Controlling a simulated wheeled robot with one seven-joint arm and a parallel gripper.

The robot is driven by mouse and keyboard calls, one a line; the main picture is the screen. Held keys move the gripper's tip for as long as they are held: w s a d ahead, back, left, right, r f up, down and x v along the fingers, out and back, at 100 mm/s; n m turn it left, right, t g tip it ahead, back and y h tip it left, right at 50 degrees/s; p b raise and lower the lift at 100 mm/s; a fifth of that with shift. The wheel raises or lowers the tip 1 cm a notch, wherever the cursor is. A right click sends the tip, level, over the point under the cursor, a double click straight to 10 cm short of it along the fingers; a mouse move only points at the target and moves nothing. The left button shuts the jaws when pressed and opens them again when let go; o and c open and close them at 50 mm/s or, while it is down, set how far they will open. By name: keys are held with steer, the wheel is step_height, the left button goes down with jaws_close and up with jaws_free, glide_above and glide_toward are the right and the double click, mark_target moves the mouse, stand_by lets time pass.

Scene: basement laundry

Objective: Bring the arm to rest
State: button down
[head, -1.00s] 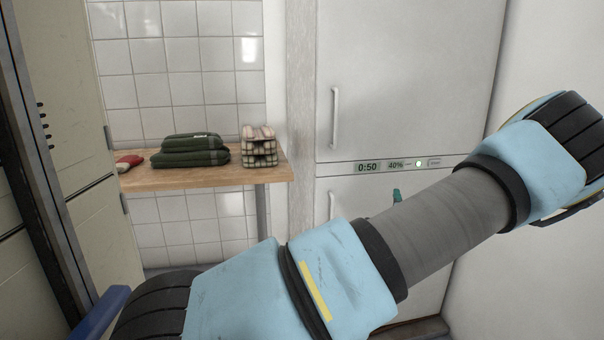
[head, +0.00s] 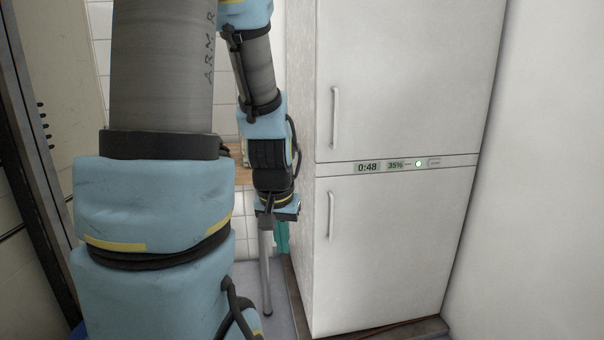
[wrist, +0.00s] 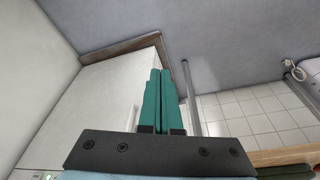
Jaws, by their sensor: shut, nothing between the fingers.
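My arm rises in front of the head camera at the left and bends over, with its end hanging down just left of the white cabinet. My gripper (head: 282,238) points downward there, in front of the table's metal leg (head: 265,280). In the wrist view its teal fingers (wrist: 159,100) lie side by side, shut, with nothing between them.
A tall white two-door cabinet (head: 400,240) with handles and a lit display stands right of my gripper. The wooden table (head: 243,176) is mostly hidden behind my arm; its edge shows in the wrist view (wrist: 280,157). Bare floor shows below the gripper.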

steer(key=s+a+r+n+g, duration=0.1)
steer(key=s+a+r, duration=0.1)
steer(key=s+a, duration=0.15)
step_height(320, 180, up, 18)
steer(key=p, duration=1.9)
steer(key=shift+s+d+r, duration=0.15)
steer(key=shift+s+d, duration=0.3)
